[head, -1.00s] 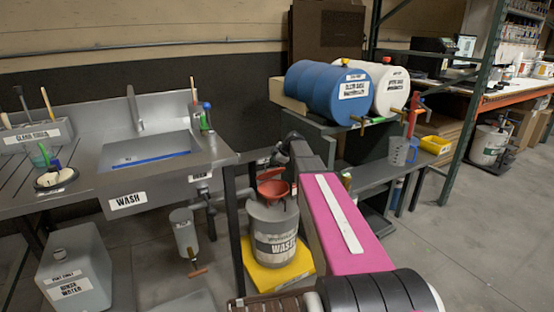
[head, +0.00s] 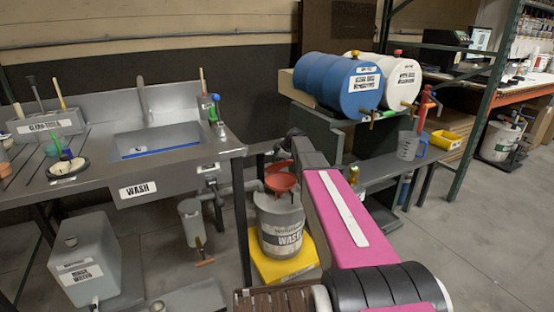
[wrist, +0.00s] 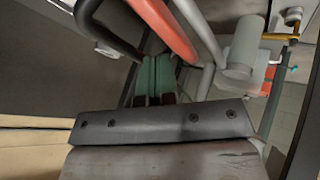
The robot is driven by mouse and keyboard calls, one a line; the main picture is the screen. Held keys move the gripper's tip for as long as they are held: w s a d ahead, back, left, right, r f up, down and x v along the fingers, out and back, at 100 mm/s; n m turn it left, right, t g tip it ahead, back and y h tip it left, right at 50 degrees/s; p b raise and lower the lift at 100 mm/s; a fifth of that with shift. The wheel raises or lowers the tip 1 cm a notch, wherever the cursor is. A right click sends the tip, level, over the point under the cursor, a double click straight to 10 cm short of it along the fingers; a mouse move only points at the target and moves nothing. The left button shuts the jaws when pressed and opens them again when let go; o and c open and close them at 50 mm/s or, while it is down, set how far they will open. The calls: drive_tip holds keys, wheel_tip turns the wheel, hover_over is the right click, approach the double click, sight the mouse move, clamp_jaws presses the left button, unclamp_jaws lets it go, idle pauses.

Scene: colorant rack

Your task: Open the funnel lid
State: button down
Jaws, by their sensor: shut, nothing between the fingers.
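The red funnel (head: 282,182) sits on top of the grey waste container (head: 280,222) in the head view. A red part rises at its back, but I cannot clearly tell the lid's angle. In the wrist view a curved orange-red rim (wrist: 165,30) crosses the top, with a black curved bar (wrist: 88,20) to its left. My gripper (wrist: 155,65) shows its green-padded fingers side by side, shut and empty, below the red rim; I cannot tell if they touch it. In the head view my arm reaches toward the area behind the funnel and the fingers are hidden.
The waste container stands on a yellow base (head: 268,268). The wash sink (head: 160,145) is to the left, with grey pipes (head: 225,190) near the funnel. A shelf (head: 372,168) with a measuring jug (head: 409,146) is at right. Open floor lies at lower right.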

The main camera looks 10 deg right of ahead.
drive_tip(key=w+a+r+g+h, duration=0.1)
drive_tip(key=w+a+r+g, duration=0.1)
drive_tip(key=w, duration=0.7)
drive_tip(key=shift+a+r+m+g+h, duration=0.3)
drive_tip(key=shift+a+m+g+h, duration=0.15)
drive_tip(key=shift+g, duration=0.95)
drive_tip(key=shift+r, duration=0.15)
